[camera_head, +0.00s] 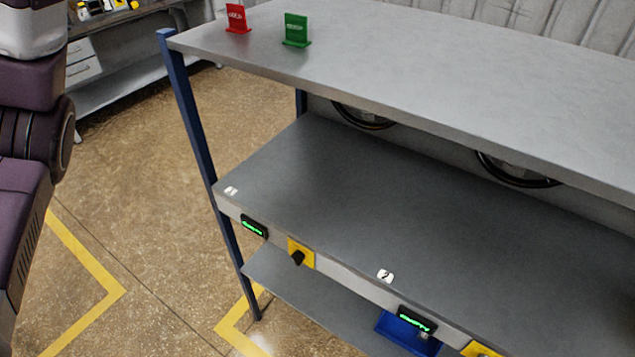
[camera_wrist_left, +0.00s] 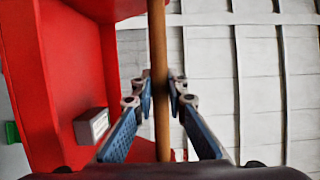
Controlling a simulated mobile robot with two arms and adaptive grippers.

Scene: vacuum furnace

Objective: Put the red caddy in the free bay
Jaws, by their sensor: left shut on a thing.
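In the left wrist view my left gripper (camera_wrist_left: 161,92) is shut on the wooden bar-like handle of the red caddy (camera_wrist_left: 75,60). The caddy's red walls fill the left of that view, with a small grey box (camera_wrist_left: 92,126) against them. The head view shows neither the caddy nor my grippers. The rack's middle shelf (camera_head: 330,190) is bare where it shows, with labels 1 (camera_head: 231,190) and 2 (camera_head: 385,275) on its front edge. Green-lit displays (camera_head: 254,226) (camera_head: 416,319) sit below them; the one by label 2 seems to read "empty", the other is too blurred.
A red sign (camera_head: 237,18) and a green sign (camera_head: 297,30) stand on the rack's top shelf (camera_head: 400,70). Yellow switches (camera_head: 301,253) stick out from the front edge. A blue container (camera_head: 398,333) is on the lower shelf. A blue post (camera_head: 195,130) bounds the left end; floor beside it is clear.

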